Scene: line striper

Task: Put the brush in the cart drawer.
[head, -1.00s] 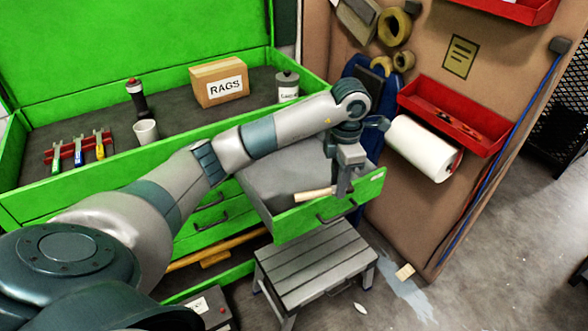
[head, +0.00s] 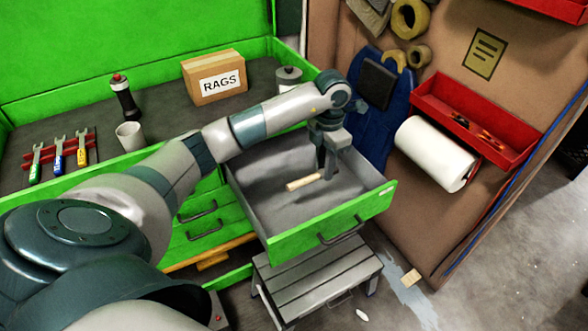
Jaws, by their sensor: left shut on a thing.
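The brush shows as a pale wooden handle (head: 304,182) sticking out to the left of my left gripper (head: 328,172); its other end is hidden by the gripper. My left gripper points down and is shut on the brush. It holds it over the open drawer (head: 268,202) of the green cart, within the drawer's outline. I cannot tell whether the brush touches the drawer floor. The drawer is pulled out, with a grey inside and a green front, and looks otherwise empty. My right gripper is not in view.
The cart top holds a RAGS box (head: 214,77), a white cup (head: 130,136), a dark bottle (head: 124,97), a can (head: 288,78) and a tool rack (head: 60,156). A grey step stool (head: 315,285) stands below the drawer. A paper roll (head: 436,153) and red tray (head: 474,123) hang at the right.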

